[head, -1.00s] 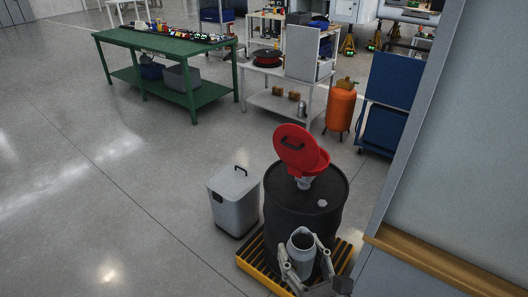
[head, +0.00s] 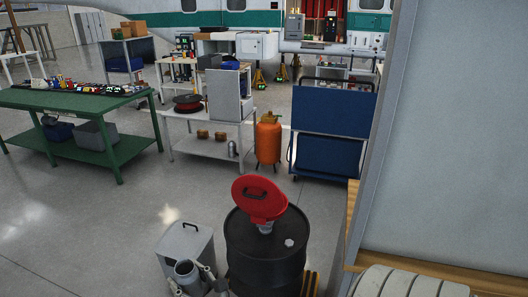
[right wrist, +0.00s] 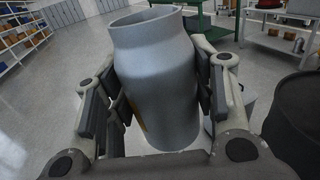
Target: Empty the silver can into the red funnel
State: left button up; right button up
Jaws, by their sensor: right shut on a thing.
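The silver can (head: 187,271) is a grey metal can with an open mouth. My right gripper (head: 201,284) is shut on it, low in the head view, left of the black drum (head: 264,252). In the right wrist view the can (right wrist: 157,80) stands nearly upright between the two fingers; its contents are hidden. The red funnel (head: 266,208) sits on top of the drum, with its red handled lid (head: 256,190) raised. The lid and rim hide most of the funnel's inside. The can is apart from the funnel, lower and to its left. My left gripper is not in view.
A grey lidded bin (head: 186,240) stands left of the drum, behind the can. A yellow-striped pallet (head: 311,284) shows at the drum's right. A large grey panel (head: 460,140) blocks the right. Behind stand a grey table (head: 205,150), orange tank (head: 268,140) and blue cart (head: 333,110).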

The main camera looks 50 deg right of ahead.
jog(key=w+d+r+m+h+p, duration=0.1)
jog(key=w+d+r+h+p, duration=0.1)
jog(key=w+d, duration=0.55)
jog(key=w+d+r+m+h+p, duration=0.15)
jog(key=w+d, duration=0.35)
jog(key=d, duration=0.5)
jog(key=w+d+r+m+g+h, duration=0.1)
jog(key=w+d+r+h, duration=0.1)
jog(key=d, duration=0.5)
jog(key=w+d+r+m+g+h+p, duration=0.1)
jog(key=w+d+r+h, duration=0.1)
jog(key=d+r, duration=0.2)
jog(key=w+d+r+m+g+h, duration=0.1)
jog(key=d+r+m+h, duration=0.1)
jog(key=d, duration=0.8)
jog(key=shift+w+d+r+p, duration=0.4)
jog(key=shift+r, duration=0.45)
jog(key=shift+a+r, duration=0.1)
jog(key=shift+a, duration=0.05)
